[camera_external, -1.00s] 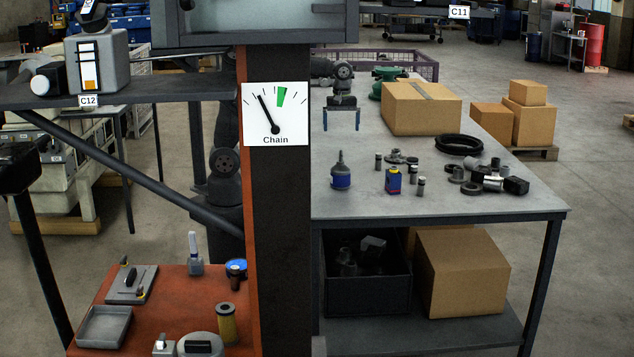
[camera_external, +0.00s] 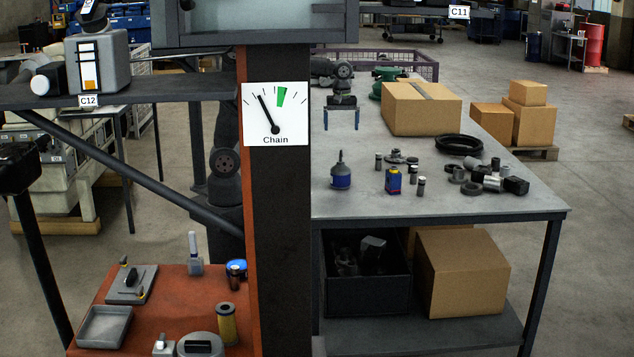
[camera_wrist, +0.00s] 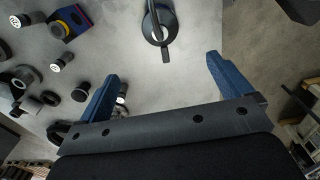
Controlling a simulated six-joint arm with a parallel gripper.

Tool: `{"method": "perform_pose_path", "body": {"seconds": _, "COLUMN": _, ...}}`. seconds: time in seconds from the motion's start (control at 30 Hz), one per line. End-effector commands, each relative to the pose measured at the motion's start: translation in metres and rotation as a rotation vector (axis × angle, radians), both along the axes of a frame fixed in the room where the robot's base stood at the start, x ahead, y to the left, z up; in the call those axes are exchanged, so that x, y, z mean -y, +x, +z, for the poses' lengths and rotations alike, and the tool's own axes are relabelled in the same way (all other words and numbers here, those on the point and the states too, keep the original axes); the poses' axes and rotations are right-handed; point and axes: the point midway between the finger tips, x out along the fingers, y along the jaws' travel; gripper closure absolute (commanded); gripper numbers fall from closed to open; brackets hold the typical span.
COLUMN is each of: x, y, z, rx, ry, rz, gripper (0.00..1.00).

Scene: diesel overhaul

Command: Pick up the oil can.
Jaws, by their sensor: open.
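The oil can (camera_external: 341,178) is a small blue can with a dark top and a thin spout, standing upright on the grey workbench (camera_external: 460,207). In the wrist view the oil can (camera_wrist: 153,28) is seen from above as a dark round shape at the top centre, its spout toward my gripper. My gripper (camera_external: 341,129) is open and empty, with its blue fingers pointing down above the bench, behind the can in the external view. In the wrist view my gripper (camera_wrist: 162,66) has its fingers spread wide, and the can lies beyond the fingertips, apart from them.
A blue and yellow container (camera_external: 393,182) and several small dark cylinders stand right of the can. A cardboard box (camera_external: 420,110), a black ring (camera_external: 459,145) and dark parts (camera_external: 492,180) sit farther right. A dark post with a gauge (camera_external: 276,115) stands left of the bench.

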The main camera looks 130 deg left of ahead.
Motion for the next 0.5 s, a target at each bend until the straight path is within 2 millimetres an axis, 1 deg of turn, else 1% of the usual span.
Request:
{"method": "perform_pose_path", "body": {"seconds": 0.07, "x": 0.000, "y": 0.000, "z": 0.000, "rx": 0.000, "ry": -0.001, "rz": -0.001, "gripper": 0.04}}
{"method": "perform_pose_path", "body": {"seconds": 0.17, "x": -0.006, "y": -0.002, "z": -0.005, "rx": 0.004, "ry": -0.030, "rz": -0.019, "gripper": 0.04}}
{"method": "perform_pose_path", "body": {"seconds": 0.27, "x": -0.020, "y": -0.008, "z": -0.014, "rx": 0.028, "ry": -0.103, "rz": -0.073, "gripper": 0.04}}
{"method": "perform_pose_path", "body": {"seconds": 0.4, "x": -0.044, "y": -0.018, "z": -0.028, "rx": 0.104, "ry": -0.221, "rz": -0.180, "gripper": 0.04}}
{"method": "perform_pose_path", "body": {"seconds": 0.5, "x": -0.057, "y": -0.025, "z": -0.035, "rx": 0.166, "ry": -0.279, "rz": -0.247, "gripper": 0.04}}
